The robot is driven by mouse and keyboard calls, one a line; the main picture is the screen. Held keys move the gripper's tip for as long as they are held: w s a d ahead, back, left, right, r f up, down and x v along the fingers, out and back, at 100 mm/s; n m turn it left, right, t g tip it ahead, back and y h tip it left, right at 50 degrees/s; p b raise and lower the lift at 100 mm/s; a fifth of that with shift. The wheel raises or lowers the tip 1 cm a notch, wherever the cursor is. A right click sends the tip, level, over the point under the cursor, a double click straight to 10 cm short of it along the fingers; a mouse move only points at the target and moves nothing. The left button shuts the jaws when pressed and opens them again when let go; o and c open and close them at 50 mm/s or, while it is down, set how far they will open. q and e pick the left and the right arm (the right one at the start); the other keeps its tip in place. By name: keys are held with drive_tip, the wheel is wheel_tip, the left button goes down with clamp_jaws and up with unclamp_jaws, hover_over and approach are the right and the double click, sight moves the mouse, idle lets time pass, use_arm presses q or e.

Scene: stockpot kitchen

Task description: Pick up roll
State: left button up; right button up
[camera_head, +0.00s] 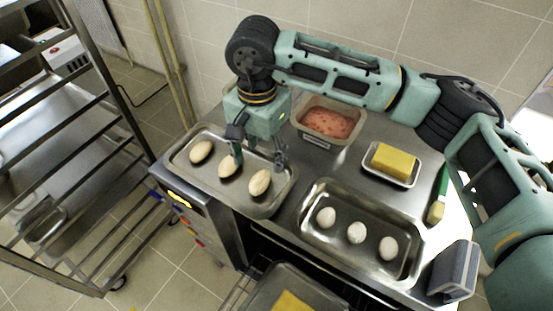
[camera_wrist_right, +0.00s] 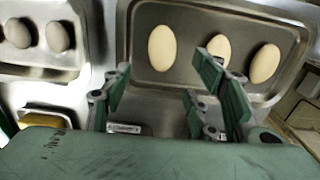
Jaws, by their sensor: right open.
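Three pale oval rolls lie in a row on a metal tray (camera_head: 190,185) at the left end of the counter: a left roll (camera_head: 201,151), a middle roll (camera_head: 227,166) and a right roll (camera_head: 260,182). My right gripper (camera_head: 258,158) is open and empty over this tray, with its fingers pointing down by the middle and right rolls. In the right wrist view, the gripper (camera_wrist_right: 158,88) is spread wide. One roll (camera_wrist_right: 162,48) shows beyond the gap between the fingers, and another (camera_wrist_right: 218,48) is partly hidden by a finger. My left gripper is not in view.
A second tray (camera_head: 330,249) to the right holds three whiter round pieces. A container of reddish food (camera_head: 328,122), a dish with a yellow block (camera_head: 393,161), a green-handled brush (camera_head: 437,205) and a grey block (camera_head: 453,270) stand around. A metal rack (camera_head: 100,90) stands left.

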sight(260, 179)
drive_tip(key=shift+s+f, duration=0.1)
drive_tip(key=shift+f, duration=0.05)
drive_tip(key=f, duration=0.1)
drive_tip(key=f+p, duration=0.1)
drive_tip(key=s+a+f+p, duration=0.1)
drive_tip(key=shift+f, duration=0.2)
wheel_tip(260, 179, down, 3)
drive_tip(key=shift+d+r+p, duration=0.1)
drive_tip(key=shift+r+p, duration=0.05)
drive_tip(key=shift+p, duration=0.35)
drive_tip(key=shift+w+f, duration=0.1)
drive_tip(key=shift+f, duration=0.4)
drive_tip(key=c, duration=0.8)
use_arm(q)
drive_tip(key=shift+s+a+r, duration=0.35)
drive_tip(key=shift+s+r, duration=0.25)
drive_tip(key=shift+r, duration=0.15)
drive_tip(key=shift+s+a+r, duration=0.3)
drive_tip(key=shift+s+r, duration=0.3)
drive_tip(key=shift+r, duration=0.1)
use_arm(e)
drive_tip(key=c, duration=0.3)
